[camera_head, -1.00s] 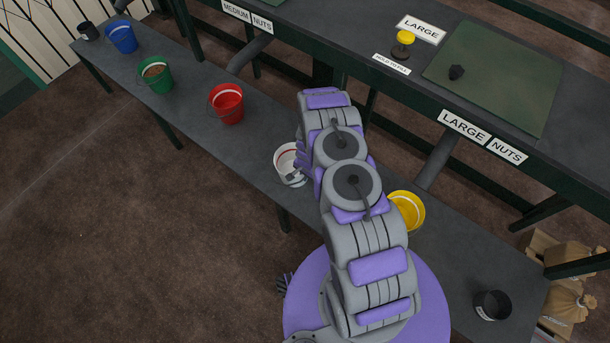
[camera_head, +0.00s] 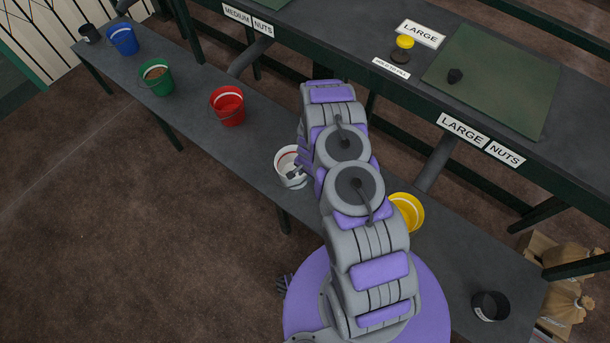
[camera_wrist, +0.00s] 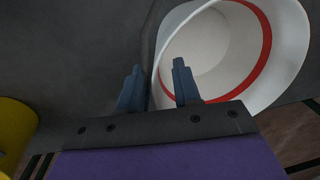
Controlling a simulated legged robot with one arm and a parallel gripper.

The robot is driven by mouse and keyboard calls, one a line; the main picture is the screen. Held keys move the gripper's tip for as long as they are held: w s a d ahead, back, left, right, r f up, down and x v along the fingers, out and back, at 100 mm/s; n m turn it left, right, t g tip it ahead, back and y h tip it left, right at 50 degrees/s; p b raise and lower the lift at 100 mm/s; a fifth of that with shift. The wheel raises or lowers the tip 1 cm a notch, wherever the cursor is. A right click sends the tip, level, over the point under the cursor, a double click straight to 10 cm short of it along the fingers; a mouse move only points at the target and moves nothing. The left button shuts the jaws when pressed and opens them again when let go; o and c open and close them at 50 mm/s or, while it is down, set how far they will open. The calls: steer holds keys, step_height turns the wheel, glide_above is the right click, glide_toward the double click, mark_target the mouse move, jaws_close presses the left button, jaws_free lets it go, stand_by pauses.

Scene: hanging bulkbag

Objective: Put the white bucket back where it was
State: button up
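The white bucket (camera_head: 284,176) with a red band inside its rim is on the low grey bench, left of my arm, which hides part of it. In the wrist view the white bucket (camera_wrist: 277,75) fills the upper right, and its inside looks empty. My gripper (camera_wrist: 157,88) is at the near left part of its rim. One finger is over the bucket's opening and the other is outside, with the wall between them. The fingers stand apart, with a gap around the wall. In the head view my gripper is mostly hidden behind my arm.
The low bench (camera_head: 250,160) also carries red (camera_head: 228,106), green (camera_head: 157,77), blue (camera_head: 123,40) and yellow (camera_head: 408,212) buckets, and black pots at both ends (camera_head: 491,306) (camera_head: 89,34). A higher table (camera_head: 400,95) with labels stands behind it.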

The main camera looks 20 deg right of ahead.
steer(key=a+r+n+y+p, duration=0.1)
steer(key=a+r+n, duration=0.15)
steer(key=r, duration=1.05)
steer(key=a+r+n+p, duration=0.1)
steer(key=a+r, duration=0.2)
steer(key=r, duration=1)
steer(key=s+a+r+n+g, duration=0.1)
steer(key=s+r, duration=0.3)
steer(key=r, duration=0.3)
steer(key=s+a+r+n, duration=0.15)
steer(key=s+r, duration=0.25)
steer(key=r, duration=0.4)
steer(key=s+d+r+n, duration=0.1)
steer(key=s+r, duration=0.4)
steer(key=s, duration=0.4)
steer(key=s+d+r+n+g+h, duration=0.1)
steer(key=s+r, duration=0.4)
steer(key=s, duration=0.5)
steer(key=s+d+r+n, duration=0.2)
steer(key=s+r, duration=0.3)
steer(key=s, duration=0.4)
steer(key=shift+s+d+r+n+g+h, duration=0.15)
steer(key=shift+d+r+n+g+h, duration=0.15)
steer(key=shift+n+g+h, duration=0.1)
steer(key=shift+a, duration=0.2)
